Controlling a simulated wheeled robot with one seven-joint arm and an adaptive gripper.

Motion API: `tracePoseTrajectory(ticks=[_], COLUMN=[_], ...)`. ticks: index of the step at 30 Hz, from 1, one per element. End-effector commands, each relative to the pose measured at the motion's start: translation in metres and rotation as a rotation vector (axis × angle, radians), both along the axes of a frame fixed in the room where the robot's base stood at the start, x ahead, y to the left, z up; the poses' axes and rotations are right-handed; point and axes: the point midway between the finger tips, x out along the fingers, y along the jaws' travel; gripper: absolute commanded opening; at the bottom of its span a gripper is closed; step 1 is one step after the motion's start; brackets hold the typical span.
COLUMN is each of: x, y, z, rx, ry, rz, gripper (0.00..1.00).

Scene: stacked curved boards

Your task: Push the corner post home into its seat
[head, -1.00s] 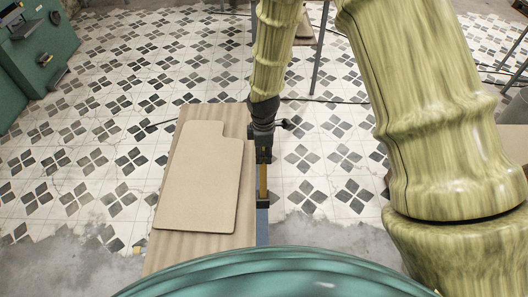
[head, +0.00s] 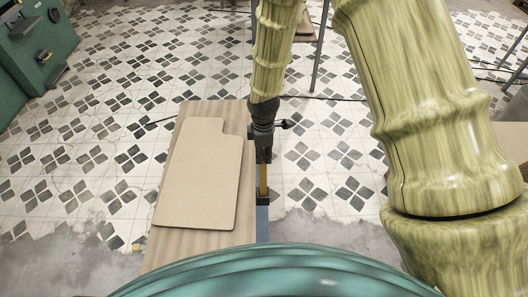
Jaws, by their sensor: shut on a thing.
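My gripper (head: 264,160), dark and pointing down, is at the right edge of the stacked boards. It is shut on a slim yellow-tan post (head: 263,182), which looks upright. The post's lower end meets a small dark piece (head: 262,200) above a blue strip (head: 262,222). I cannot tell whether the post is fully seated in it. A pale beige board (head: 200,180) with a notch at its upper right lies left of the gripper, apart from it.
The beige board rests on a larger brown wood-grain board (head: 185,250). A green cabinet (head: 35,50) stands at the upper left. Thin grey legs (head: 320,50) and dark cables stand or lie on the tiled floor beyond. The floor left of the boards is mostly clear.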

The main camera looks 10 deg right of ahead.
Motion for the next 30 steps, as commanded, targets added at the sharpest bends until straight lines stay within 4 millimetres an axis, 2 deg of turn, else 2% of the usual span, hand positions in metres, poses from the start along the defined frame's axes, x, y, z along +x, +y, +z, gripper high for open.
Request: tracePoseTrajectory(ticks=[30], x=[0.0], y=[0.0], z=[-0.02], rx=[0.0], ry=[-0.001], rz=[0.0], gripper=[0.0])
